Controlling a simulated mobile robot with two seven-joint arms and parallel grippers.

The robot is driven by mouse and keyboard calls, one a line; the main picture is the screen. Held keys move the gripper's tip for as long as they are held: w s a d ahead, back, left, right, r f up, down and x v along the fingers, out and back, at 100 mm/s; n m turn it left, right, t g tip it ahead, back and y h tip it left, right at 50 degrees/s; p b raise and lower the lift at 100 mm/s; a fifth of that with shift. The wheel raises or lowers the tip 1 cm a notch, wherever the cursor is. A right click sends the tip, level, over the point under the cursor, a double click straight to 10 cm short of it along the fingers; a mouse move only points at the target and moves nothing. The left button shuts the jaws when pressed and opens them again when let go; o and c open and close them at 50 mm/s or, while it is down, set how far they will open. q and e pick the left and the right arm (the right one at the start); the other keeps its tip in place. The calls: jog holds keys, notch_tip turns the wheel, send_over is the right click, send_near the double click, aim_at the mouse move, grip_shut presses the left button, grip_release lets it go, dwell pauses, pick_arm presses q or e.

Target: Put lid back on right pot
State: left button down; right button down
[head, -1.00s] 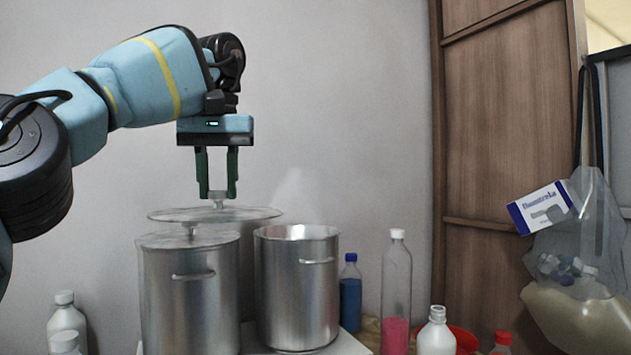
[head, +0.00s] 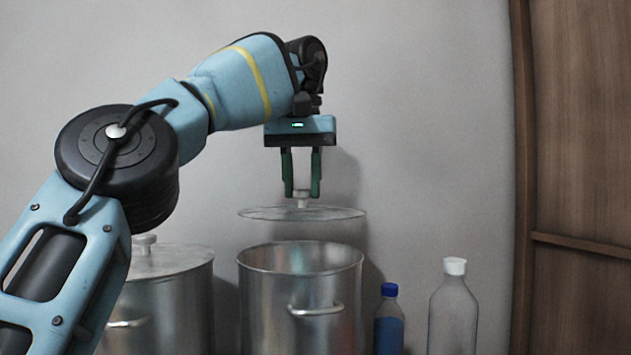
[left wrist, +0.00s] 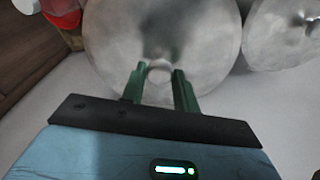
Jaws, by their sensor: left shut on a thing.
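My left gripper (head: 302,193) is shut on the knob of a round, clear lid (head: 265,214). The lid hangs level above the right pot (head: 265,300), a metal pot with an open top and a side handle. A gap shows between the lid and the pot's rim. In the left wrist view the green fingers of my left gripper (left wrist: 160,85) are around the knob, and the lid (left wrist: 110,35) covers most of what lies beneath. The left pot (head: 180,305) has its own lid (head: 185,260) on. My right gripper is not in view.
A bottle with blue liquid (head: 389,330) and a clear bottle with a white cap (head: 453,310) stand to the right of the right pot. A wall is close behind the pots. A wooden panel (head: 580,180) is at the far right.

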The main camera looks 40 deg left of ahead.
aim_at(300, 208)
pick_arm(q)
jog(key=shift+s, duration=0.35)
jog(key=shift+s+f, duration=0.1)
jog(key=shift+w+f, duration=0.2)
jog(key=shift+f, duration=2.75)
jog(key=shift+f, duration=0.15)
dwell(0.4)
jog(key=c, duration=0.5)
grip_release()
